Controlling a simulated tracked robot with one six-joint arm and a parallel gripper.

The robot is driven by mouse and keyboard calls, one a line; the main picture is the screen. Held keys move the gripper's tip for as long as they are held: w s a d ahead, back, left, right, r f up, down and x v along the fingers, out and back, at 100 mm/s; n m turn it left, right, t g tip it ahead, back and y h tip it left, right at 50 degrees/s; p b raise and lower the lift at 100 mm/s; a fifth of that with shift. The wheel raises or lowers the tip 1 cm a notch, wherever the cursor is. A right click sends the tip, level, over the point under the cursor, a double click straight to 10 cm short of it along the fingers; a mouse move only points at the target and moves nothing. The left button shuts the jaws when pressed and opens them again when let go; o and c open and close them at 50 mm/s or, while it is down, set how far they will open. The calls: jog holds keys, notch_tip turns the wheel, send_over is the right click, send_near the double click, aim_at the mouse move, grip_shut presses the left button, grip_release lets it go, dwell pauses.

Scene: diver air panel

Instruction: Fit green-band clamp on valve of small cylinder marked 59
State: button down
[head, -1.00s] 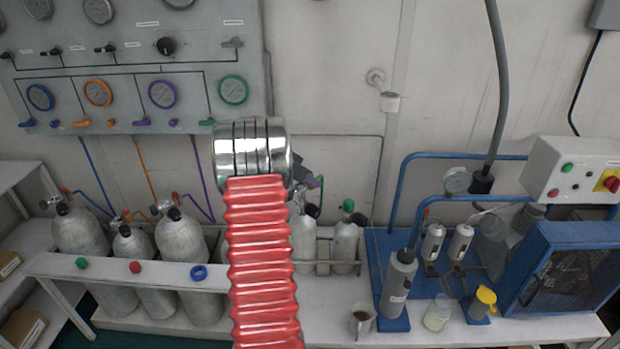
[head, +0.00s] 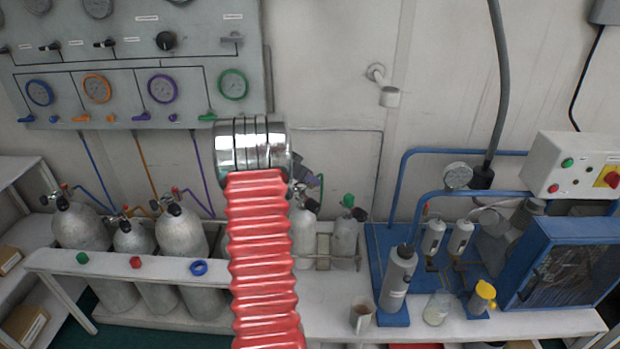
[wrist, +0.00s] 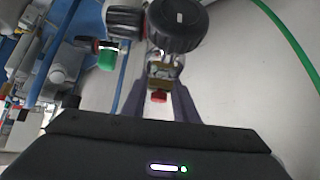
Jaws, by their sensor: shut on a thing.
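My gripper (wrist: 162,97) is shut on a small metal clamp (wrist: 160,82) with brass parts and a red knob, low between the dark fingers. No green band on it is clear. In the head view my gripper (head: 303,168) is partly hidden behind my silver wrist. It is close above the valve of a small grey cylinder (head: 303,240), left of a second one (head: 345,240) with a green cap. In the wrist view a large black knob (wrist: 178,25) is just beyond the clamp. I cannot tell whether clamp and valve touch. No number 59 is readable.
A green hose (wrist: 288,40) curves along the right of the wrist view. The green cap (wrist: 107,60) and another black knob (wrist: 125,20) stand close on the left. Larger cylinders (head: 182,235) stand left; a grey bottle (head: 398,280) and a mug (head: 361,318) stand right.

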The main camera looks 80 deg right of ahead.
jog(key=shift+f, duration=1.7)
dwell(1.8)
jog(key=c, duration=1.3)
grip_release()
jog(key=shift+c, duration=0.2)
jog(key=shift+f, duration=0.1)
jog(key=shift+a, duration=0.1)
jog(key=v, duration=1.3)
jog(key=shift+w+a+r, duration=0.15)
jog(key=shift+r, duration=0.2)
